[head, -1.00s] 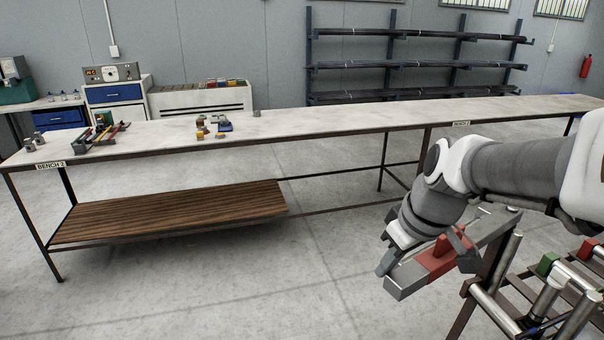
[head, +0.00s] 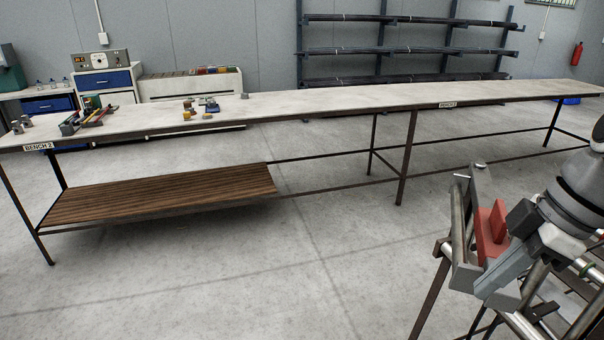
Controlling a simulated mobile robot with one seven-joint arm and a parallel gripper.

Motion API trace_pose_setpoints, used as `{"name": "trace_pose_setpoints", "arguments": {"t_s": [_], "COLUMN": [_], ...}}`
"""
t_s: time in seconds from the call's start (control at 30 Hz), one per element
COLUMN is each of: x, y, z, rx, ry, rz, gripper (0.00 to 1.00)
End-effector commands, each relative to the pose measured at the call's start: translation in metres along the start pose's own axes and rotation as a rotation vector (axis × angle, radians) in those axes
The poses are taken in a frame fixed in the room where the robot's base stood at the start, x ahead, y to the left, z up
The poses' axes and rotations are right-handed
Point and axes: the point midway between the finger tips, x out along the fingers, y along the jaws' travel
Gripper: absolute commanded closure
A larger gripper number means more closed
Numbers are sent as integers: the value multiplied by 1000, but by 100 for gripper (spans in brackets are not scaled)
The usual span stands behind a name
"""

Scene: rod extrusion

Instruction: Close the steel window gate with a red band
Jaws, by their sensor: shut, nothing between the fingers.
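The steel window gate (head: 462,272) with its red band (head: 490,232) is at the right of the head view. It is a grey metal bar, with the red block around its middle. It stands at the left end of a metal roller frame, its length running away from me. My gripper (head: 492,280) is shut and empty, at the right side of the gate near the red band. It overlaps the gate in the picture; I cannot tell whether it touches. My gripper and wrist hide part of the gate and the frame behind them.
The roller frame (head: 531,330) with steel rollers and dark legs fills the lower right. A long bench (head: 330,100) with small parts on its left end runs across the back, with a slatted wooden shelf (head: 160,198) below. The floor between is clear.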

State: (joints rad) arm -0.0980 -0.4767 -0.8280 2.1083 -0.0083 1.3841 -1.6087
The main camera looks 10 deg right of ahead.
Motion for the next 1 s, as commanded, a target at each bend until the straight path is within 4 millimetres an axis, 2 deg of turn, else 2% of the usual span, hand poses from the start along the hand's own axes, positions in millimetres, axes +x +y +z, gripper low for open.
{"name": "trace_pose_setpoints", "arguments": {"t_s": [0.1,0.6,0.8,1.0], "x": [-7,-44,-56,-64], "y": [0,15,26,36], "z": [26,122,154,178], "rx": [-59,-316,-404,-402], "ry": [1,2,2,1], "rz": [-20,-107,-137,-138], "gripper": [100,100,100,100]}}
